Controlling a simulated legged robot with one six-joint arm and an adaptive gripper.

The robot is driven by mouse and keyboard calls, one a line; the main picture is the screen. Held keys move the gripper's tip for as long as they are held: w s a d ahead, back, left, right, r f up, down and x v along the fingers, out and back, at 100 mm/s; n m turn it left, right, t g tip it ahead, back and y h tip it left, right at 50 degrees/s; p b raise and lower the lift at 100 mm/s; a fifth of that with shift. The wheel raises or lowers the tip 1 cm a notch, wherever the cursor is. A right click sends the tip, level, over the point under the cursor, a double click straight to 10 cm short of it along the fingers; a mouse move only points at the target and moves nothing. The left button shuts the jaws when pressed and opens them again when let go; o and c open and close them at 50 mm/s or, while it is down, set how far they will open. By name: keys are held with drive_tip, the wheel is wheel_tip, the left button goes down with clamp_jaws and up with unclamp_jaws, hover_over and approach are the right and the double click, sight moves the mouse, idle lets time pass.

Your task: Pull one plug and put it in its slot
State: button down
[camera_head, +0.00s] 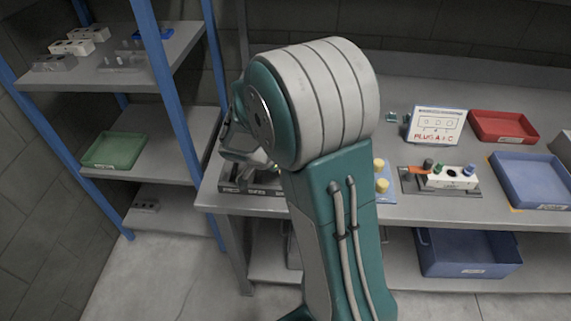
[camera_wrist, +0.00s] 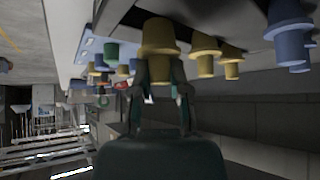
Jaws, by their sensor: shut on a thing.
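In the wrist view, my gripper (camera_wrist: 160,92) is shut on a yellow plug (camera_wrist: 158,38), with one finger on each side of it. More yellow plugs (camera_wrist: 204,55), blue plugs (camera_wrist: 288,45) and a green plug (camera_wrist: 111,52) show around it; this view looks turned over. In the head view, my arm hides most of the gripper (camera_head: 240,150) and the held plug. A white socket block (camera_head: 437,182) on the right of the bench carries black, green and blue tops, with a dark round opening among them. A sign (camera_head: 435,125) behind it reads "PLUG A" and "C".
Two yellow plugs (camera_head: 380,185) stand beside my arm. A dark lettered tray (camera_head: 236,188) lies below my gripper. A red tray (camera_head: 503,127) and a blue tray (camera_head: 535,180) are at the right. A blue-post shelf with a green tray (camera_head: 114,150) stands left.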

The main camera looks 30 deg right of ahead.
drive_tip(key=shift+f, duration=0.6)
idle(0.4)
drive_tip(key=c, duration=0.5)
unclamp_jaws()
drive_tip(key=shift+c, duration=0.2)
drive_tip(key=w+v, duration=0.1)
drive_tip(key=v, duration=1.1)
drive_tip(key=s+a+r+n+t+y, duration=0.2)
drive_tip(key=s+r+n+y, duration=0.2)
drive_tip(key=s+n, duration=0.4)
drive_tip(key=s+a+r+n+t+y, duration=0.3)
drive_tip(key=s+r+n+y, duration=0.1)
drive_tip(key=s+n, duration=0.5)
drive_tip(key=s+r, duration=0.1)
drive_tip(key=s, duration=0.1)
drive_tip(key=shift+s, duration=0.25)
